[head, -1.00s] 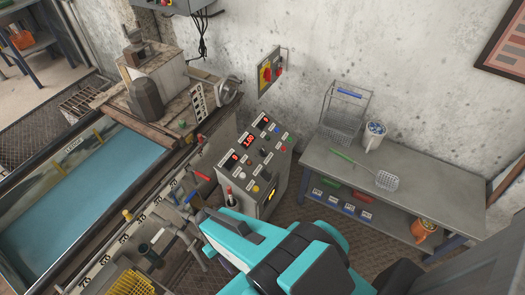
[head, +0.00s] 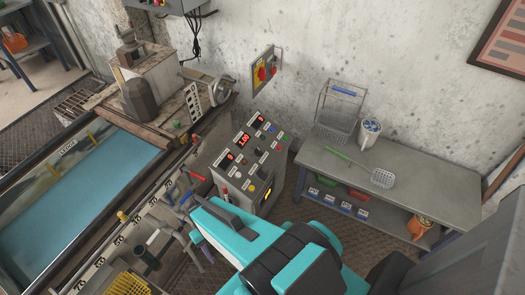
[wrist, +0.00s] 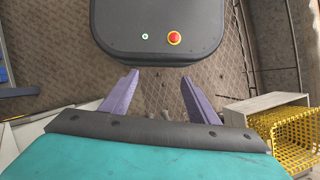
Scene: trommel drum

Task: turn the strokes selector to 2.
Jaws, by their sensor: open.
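The grey control panel (head: 247,158) stands in the middle of the head view, with red lit displays, white labels, and several small knobs and buttons on its sloped top. The labels are too small to read, so I cannot tell which knob is the strokes selector. My gripper (wrist: 158,97) shows in the wrist view with its two purple fingers spread apart and nothing between them. It points down over the floor, away from the panel. In the head view my teal arm reaches up to just in front of the panel's lower side and hides part of it.
A blue-water tank (head: 75,200) lies to the left, with levers and pipes along its near edge. A grey bench (head: 430,185) with a skimmer (head: 382,178) and a wire basket stands right. A yellow basket (wrist: 295,135) is at the right of the wrist view.

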